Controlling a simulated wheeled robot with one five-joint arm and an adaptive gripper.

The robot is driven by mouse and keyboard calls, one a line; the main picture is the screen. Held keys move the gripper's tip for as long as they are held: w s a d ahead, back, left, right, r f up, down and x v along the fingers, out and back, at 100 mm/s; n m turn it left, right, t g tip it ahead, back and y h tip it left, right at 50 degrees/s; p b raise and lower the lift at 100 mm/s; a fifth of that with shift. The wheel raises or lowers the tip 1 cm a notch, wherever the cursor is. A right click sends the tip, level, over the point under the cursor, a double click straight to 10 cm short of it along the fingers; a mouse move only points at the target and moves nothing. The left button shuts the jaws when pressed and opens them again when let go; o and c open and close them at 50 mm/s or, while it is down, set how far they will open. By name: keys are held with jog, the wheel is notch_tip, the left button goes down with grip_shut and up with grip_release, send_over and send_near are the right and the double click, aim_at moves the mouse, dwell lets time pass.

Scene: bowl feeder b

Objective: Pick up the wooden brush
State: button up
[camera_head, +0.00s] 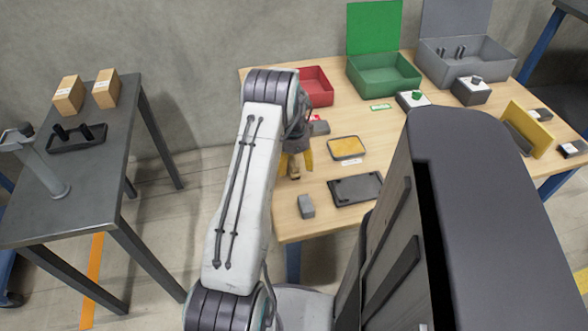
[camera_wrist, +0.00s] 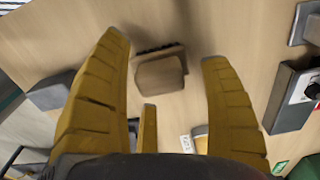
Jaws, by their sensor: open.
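The wooden brush (camera_wrist: 160,74) lies on the light wooden table in the wrist view, a brown block with a dark bristle strip along its far edge. My gripper (camera_wrist: 165,54) is open, with its yellow fingers spread to the left and right of the brush. A gap shows on both sides, and a shorter finger points at the brush from the near side. In the head view my gripper (camera_head: 295,162) is over the table's left part, and the brush (camera_head: 294,172) shows small and partly hidden between the fingers.
A grey block (camera_head: 306,206), a dark tray (camera_head: 356,188) and a yellow-topped tray (camera_head: 346,148) are near the gripper. Red (camera_head: 316,86), green (camera_head: 384,82) and grey (camera_head: 466,66) bins stand at the back. A dark side table (camera_head: 95,195) stands left, across a floor gap.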

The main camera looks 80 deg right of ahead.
jog(key=shift+f, duration=0.5)
jog(key=shift+o, duration=0.2)
grip_shut()
dwell(0.3)
